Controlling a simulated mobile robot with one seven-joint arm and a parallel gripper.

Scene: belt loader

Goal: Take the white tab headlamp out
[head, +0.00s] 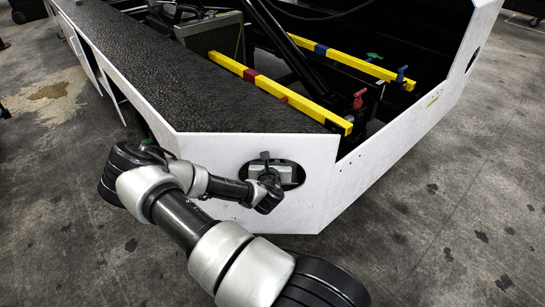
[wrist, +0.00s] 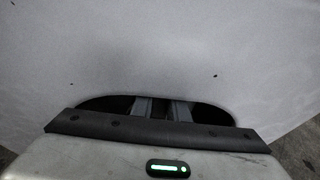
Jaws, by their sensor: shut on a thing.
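In the head view my gripper (head: 270,172) is at the oval opening in the white front corner panel (head: 225,150) of the belt loader. In the wrist view the two grey fingers of my gripper (wrist: 162,109) reach into this dark opening (wrist: 105,103), with a narrow dark gap between them. The fingers are shut on the headlamp, which sits in the opening and is mostly hidden by my gripper and wrist. I cannot make out its white tab.
A black textured deck (head: 190,75) lies above the panel. Yellow bars (head: 280,90) with red and blue parts run behind it, near a red valve handle (head: 358,98). Another oval opening (head: 472,60) is in the far right panel. The concrete floor (head: 450,220) at right is clear.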

